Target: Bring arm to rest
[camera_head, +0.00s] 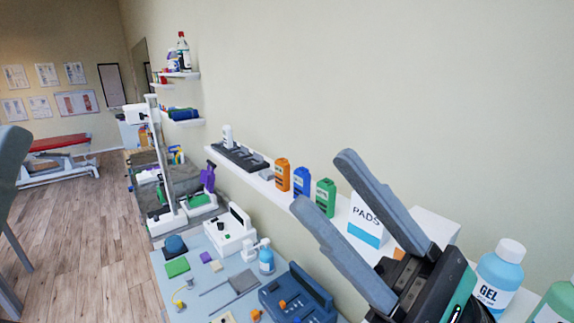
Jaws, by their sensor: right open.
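My right gripper (322,183) is in the front right of the head view. Its two grey fingers are spread wide apart and point up and to the left, with nothing between them. It hangs over the right end of the bench area, in front of the wall shelf, and hides part of that shelf. A white and blue PADS box (367,222) shows between its fingers; I cannot tell the exact gap to it. My left gripper is not recognisable in the view.
The wall shelf (262,187) holds orange (282,174), blue (301,182) and green (325,197) bottles. A GEL bottle (498,275) stands right of my gripper. The bench (205,305) carries a blue toolbox-like case (297,296) and small items. Open wooden floor (85,240) lies left.

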